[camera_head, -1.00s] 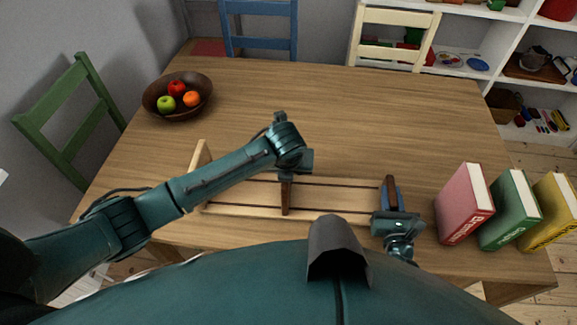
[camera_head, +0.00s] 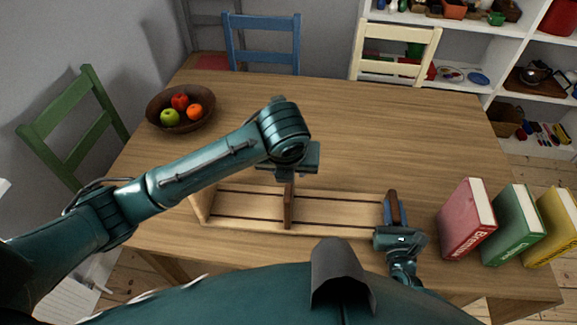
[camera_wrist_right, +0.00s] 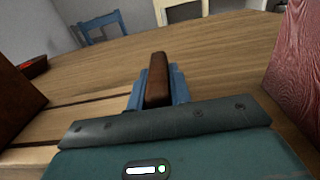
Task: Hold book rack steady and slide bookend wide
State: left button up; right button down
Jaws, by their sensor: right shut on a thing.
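The pale wooden book rack (camera_head: 335,220) lies along the table's near side, with dark grooves along its base and an upright end at its left. A brown upright (camera_head: 289,205) stands across its middle. My left gripper (camera_head: 289,176) is right at the top of that upright, its fingers mostly hidden under my wrist; I cannot tell whether it touches. At the rack's right end, my right gripper (camera_head: 393,211) is shut on the brown bookend (camera_head: 392,198). In the right wrist view, the bookend (camera_wrist_right: 157,80) stands between the blue fingers.
Red (camera_head: 467,218), green (camera_head: 514,225) and yellow (camera_head: 554,228) books stand right of my right gripper. A fruit bowl (camera_head: 207,122) sits at the far left. The table (camera_head: 370,130) behind the rack is clear. Chairs surround it.

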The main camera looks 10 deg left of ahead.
jog(key=shift+d, duration=0.1)
jog(key=c, duration=1.2)
grip_release()
